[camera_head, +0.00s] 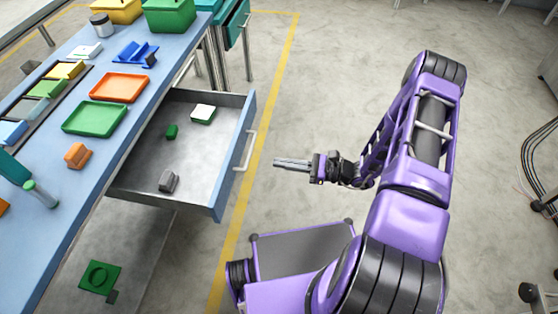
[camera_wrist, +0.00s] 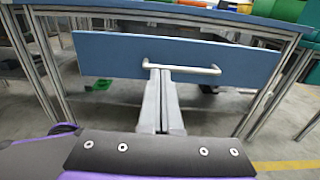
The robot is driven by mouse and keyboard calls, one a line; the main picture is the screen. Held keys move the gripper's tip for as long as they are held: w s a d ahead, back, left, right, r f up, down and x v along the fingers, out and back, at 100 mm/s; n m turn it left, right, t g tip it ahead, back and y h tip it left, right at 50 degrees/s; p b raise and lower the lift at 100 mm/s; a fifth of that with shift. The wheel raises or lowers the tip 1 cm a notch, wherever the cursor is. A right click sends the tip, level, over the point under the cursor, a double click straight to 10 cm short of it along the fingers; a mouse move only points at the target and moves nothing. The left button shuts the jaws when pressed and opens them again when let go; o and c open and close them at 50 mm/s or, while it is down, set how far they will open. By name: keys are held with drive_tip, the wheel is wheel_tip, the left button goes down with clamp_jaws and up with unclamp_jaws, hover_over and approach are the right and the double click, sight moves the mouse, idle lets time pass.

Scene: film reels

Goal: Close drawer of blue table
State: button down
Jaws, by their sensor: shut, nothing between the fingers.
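The blue table (camera_head: 75,213) runs along the left of the head view. Its drawer (camera_head: 218,205) is pulled out to the right, with a blue front and a silver bar handle (camera_head: 246,150). My gripper (camera_head: 276,162) is shut and empty, pointing left at the drawer front, a short way right of the handle. In the wrist view the fingertips (camera_wrist: 158,75) overlap the handle's left part (camera_wrist: 190,69) on the drawer front (camera_wrist: 110,55); contact is unclear there.
On the tabletop are an orange tray (camera_head: 120,87), a green tray (camera_head: 95,118), an orange block (camera_head: 77,155) and several other parts. A second table with a teal open drawer (camera_head: 236,24) stands behind. The floor (camera_head: 330,80) right of the drawer is clear.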

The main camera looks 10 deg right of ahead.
sight(234, 156)
drive_tip(key=x, duration=1.1)
drive_tip(key=shift+a+f, duration=0.1)
drive_tip(key=shift+a, duration=0.05)
